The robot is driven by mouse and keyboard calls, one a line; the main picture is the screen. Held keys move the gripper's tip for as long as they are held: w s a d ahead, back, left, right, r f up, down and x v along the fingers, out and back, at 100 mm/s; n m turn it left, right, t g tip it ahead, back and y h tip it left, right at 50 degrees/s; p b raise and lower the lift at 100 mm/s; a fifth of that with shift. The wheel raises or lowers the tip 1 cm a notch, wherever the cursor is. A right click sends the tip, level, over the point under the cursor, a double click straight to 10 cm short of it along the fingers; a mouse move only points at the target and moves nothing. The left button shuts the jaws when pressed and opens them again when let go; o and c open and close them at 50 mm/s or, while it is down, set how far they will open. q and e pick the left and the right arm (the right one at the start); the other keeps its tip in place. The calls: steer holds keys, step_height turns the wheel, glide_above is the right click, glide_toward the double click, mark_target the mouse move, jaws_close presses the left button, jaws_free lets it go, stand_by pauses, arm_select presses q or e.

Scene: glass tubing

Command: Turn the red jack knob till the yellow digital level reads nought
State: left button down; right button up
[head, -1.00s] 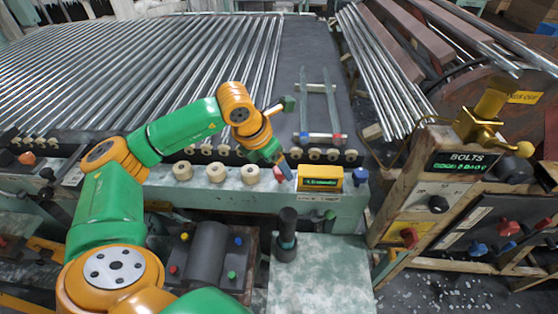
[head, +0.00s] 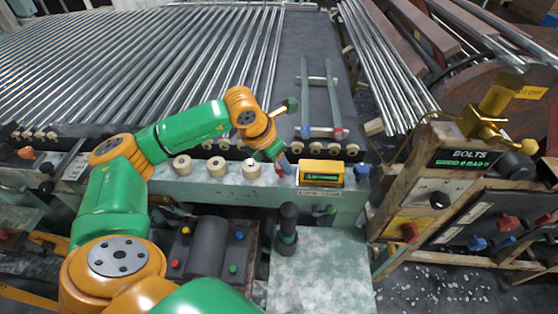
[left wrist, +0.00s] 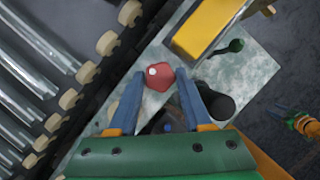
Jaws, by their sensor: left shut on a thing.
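The red jack knob (left wrist: 160,76) sits between the two blue fingers of my left gripper (left wrist: 156,82) in the left wrist view, and the gripper is shut on it. In the head view my left gripper (head: 284,165) is at the bench edge, just left of the yellow digital level (head: 321,179). The level has a lit green display, but its digits are too small to read surely. The level also shows at the top of the left wrist view (left wrist: 205,25), with its display out of sight.
Cream rollers (head: 216,167) line the bench edge left of my gripper. A blue knob (head: 361,171) stands right of the level, and a dark green knob (left wrist: 236,45) lies beside it in the wrist view. A dark upright post (head: 288,225) stands in front. Glass tubes lie behind.

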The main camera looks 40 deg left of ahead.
arm_select(q)
steer(key=shift+m, duration=0.5)
steer(key=shift+a+f+m+h+b, duration=0.1)
steer(key=shift+m+h+b, duration=0.5)
steer(key=shift+m, duration=0.4)
steer(key=m+g+h, duration=0.1)
steer(key=m, duration=0.2)
steer(key=shift+w+m, duration=0.15)
steer(key=shift+m, duration=0.15)
steer(key=m+g, duration=0.1)
steer(key=m, duration=0.2)
steer(key=m+g+h, duration=0.1)
steer(key=m, duration=0.2)
steer(key=shift+w+a+m+g, duration=0.15)
steer(key=shift+m+g, duration=0.15)
steer(key=m+g, duration=0.1)
steer(key=m, duration=0.2)
steer(key=shift+w, duration=0.1)
steer(key=shift+m+g, duration=0.8)
steer(key=shift+m, duration=1.1)
